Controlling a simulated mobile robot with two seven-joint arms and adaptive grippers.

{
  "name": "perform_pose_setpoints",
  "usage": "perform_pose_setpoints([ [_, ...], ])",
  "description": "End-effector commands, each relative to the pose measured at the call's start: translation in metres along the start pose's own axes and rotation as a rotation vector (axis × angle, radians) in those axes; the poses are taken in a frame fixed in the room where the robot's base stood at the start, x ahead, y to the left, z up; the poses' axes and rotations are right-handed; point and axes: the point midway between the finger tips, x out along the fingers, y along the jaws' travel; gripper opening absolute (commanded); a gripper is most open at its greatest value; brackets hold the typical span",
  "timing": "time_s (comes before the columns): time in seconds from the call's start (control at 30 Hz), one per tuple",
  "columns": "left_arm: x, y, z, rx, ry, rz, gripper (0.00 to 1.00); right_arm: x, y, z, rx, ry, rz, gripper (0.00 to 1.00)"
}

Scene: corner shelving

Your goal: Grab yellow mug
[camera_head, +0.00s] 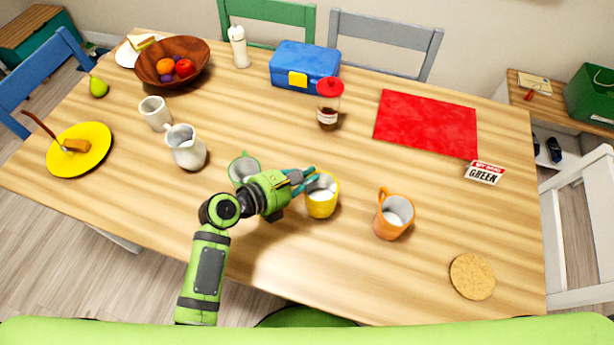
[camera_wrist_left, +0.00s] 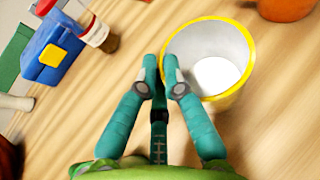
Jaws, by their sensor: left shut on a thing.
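The yellow mug (camera_head: 322,204) stands upright on the wooden table, near the middle of its front half, with a white inside. My left gripper (camera_head: 309,178) reaches it from the left, and its teal fingers are at the mug's rim. In the left wrist view, the fingertips of the gripper (camera_wrist_left: 163,66) are close together at the left edge of the mug (camera_wrist_left: 247,60), shut on its side. The mug's handle is not clearly seen; the fingers may cover it. My right gripper is not in view.
An orange mug (camera_head: 393,216) stands to the right and a green mug (camera_head: 243,166) just behind my left wrist. A white pitcher (camera_head: 187,148) and a jar with a red lid (camera_head: 328,106) stand farther off. A cork coaster (camera_head: 472,277) lies at front right. The table's front centre is clear.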

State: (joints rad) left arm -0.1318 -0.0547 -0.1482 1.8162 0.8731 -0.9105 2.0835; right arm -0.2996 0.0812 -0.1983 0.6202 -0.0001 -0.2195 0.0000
Motion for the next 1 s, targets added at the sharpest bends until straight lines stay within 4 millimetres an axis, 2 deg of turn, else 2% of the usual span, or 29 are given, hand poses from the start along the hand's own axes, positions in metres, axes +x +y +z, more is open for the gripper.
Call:
perform_pose_setpoints([
  [0.33, -0.013, 0.0, 0.035, 0.003, -0.007, 0.002, 0.0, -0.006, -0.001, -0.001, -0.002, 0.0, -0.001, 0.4],
  [1.0, -0.081, -0.056, 0.054, 0.0, -0.004, 0.001, 0.0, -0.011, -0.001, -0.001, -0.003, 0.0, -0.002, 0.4],
])
